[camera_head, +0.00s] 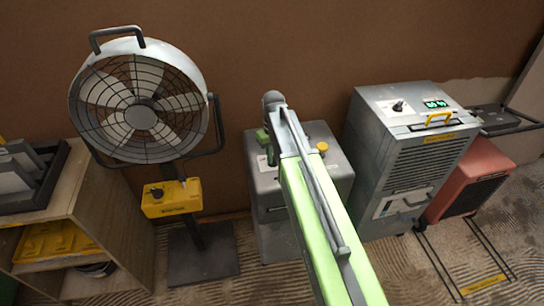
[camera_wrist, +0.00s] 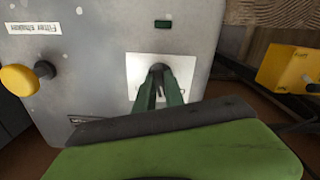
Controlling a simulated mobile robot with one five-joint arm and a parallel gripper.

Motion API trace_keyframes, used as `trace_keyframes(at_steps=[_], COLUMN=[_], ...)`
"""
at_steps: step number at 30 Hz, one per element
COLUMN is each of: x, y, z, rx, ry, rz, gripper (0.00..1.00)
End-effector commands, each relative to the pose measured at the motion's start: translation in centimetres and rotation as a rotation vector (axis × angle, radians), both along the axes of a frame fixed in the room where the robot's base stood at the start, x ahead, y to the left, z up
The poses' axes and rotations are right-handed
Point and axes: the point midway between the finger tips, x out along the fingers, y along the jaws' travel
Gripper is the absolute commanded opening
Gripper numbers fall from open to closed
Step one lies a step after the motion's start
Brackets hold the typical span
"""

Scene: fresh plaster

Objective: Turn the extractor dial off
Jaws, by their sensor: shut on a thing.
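The extractor is a grey box (camera_head: 268,188) in the middle of the head view, and its grey top panel (camera_wrist: 100,50) fills much of the wrist view. A small dark dial (camera_wrist: 158,69) sits on a white square plate (camera_wrist: 181,66) on that panel. My gripper (camera_wrist: 159,88) has its two green fingers shut on the dial, which they partly hide. In the head view my gripper (camera_head: 263,136) is over the left part of the box top, and my arm hides the dial. The dial's setting cannot be read.
A yellow knob (camera_wrist: 18,80) beside a "Filter shaker" label (camera_wrist: 34,29) is on the same panel. A small dark green indicator (camera_wrist: 163,23) is near the plate. A fan (camera_head: 140,110) with a yellow control box (camera_head: 172,197) stands left, a grey dehumidifier-like unit (camera_head: 400,160) right.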

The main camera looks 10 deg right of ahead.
Motion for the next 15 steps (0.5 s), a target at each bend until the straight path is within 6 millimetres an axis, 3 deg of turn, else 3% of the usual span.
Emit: trace_keyframes(at_steps=[15], x=[0.04], y=[0.03], z=[-0.01], rx=[0.001], ry=[-0.002], rz=[0.394], gripper=[0.00])
